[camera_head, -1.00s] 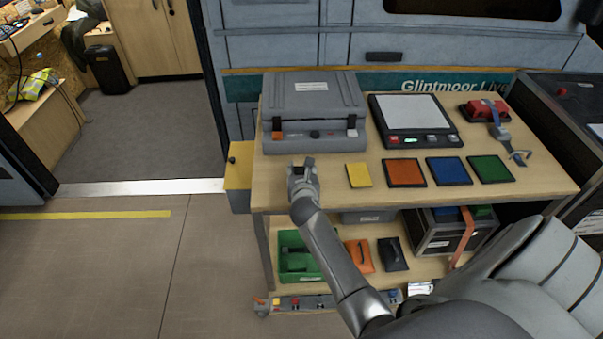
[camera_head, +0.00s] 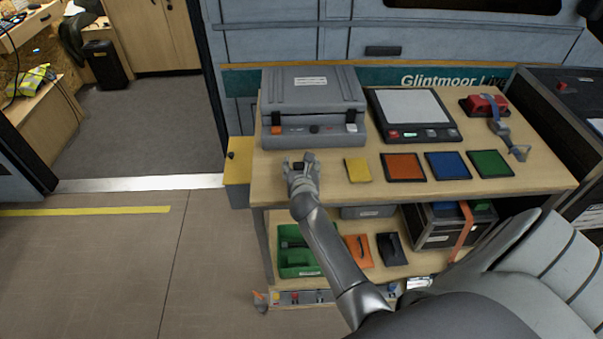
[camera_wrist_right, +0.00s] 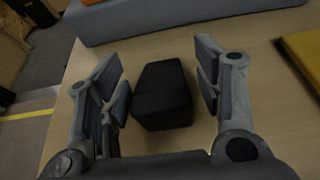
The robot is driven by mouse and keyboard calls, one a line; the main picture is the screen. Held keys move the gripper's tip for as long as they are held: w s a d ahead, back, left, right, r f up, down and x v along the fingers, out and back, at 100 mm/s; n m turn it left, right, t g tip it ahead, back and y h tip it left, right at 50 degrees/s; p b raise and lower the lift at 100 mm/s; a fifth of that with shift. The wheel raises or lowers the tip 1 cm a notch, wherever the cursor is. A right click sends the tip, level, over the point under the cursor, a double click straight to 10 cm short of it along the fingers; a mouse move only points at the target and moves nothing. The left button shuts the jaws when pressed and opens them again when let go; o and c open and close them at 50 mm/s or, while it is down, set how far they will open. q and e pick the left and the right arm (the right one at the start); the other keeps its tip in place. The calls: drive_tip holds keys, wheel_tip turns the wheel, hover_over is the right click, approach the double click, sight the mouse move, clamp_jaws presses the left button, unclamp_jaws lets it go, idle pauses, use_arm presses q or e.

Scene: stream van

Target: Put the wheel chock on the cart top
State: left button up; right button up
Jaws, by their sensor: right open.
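The wheel chock is a black block (camera_wrist_right: 162,95) resting on the wooden cart top (camera_head: 335,190). In the right wrist view it sits between the two spread fingers, with a gap on both sides. In the head view it is a small dark patch (camera_head: 299,166), mostly hidden by my right gripper (camera_head: 300,170). That gripper is open around the chock near the cart's left front edge, just in front of the grey case (camera_head: 313,98). My left gripper is not in view.
Yellow (camera_head: 358,170), orange (camera_head: 404,167), blue (camera_head: 448,166) and green (camera_head: 490,164) pads lie right of the gripper. A control panel (camera_head: 413,117) and a red strap device (camera_head: 483,104) stand behind. The lower shelf holds a green bin (camera_head: 300,271) and other items.

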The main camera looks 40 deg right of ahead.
drive_tip(key=v, duration=1.2)
drive_tip(key=shift+p, duration=0.35)
drive_tip(key=s+a+f+m+g+y, duration=0.2)
drive_tip(key=s+a+f+m, duration=0.15)
drive_tip(key=f, duration=0.65)
drive_tip(key=s+a+f+m+g+y, duration=0.15)
drive_tip(key=s+f+m, duration=0.3)
drive_tip(key=f, duration=0.55)
drive_tip(key=s+a+f+m+g+y, duration=0.1)
drive_tip(key=s+a+f+m+y, duration=0.25)
drive_tip(key=f, duration=0.65)
drive_tip(key=s+f+m+g, duration=0.2)
drive_tip(key=s+f+m, duration=0.3)
drive_tip(key=s, duration=0.5)
drive_tip(key=s+f+m+g, duration=0.2)
drive_tip(key=s+f+m, duration=0.3)
drive_tip(key=s, duration=0.5)
drive_tip(key=s+f+m+g, duration=0.2)
drive_tip(key=s+f+m, duration=0.3)
drive_tip(key=s, duration=0.5)
drive_tip(key=shift+s+f+m, duration=0.35)
drive_tip(key=shift+s, duration=0.05)
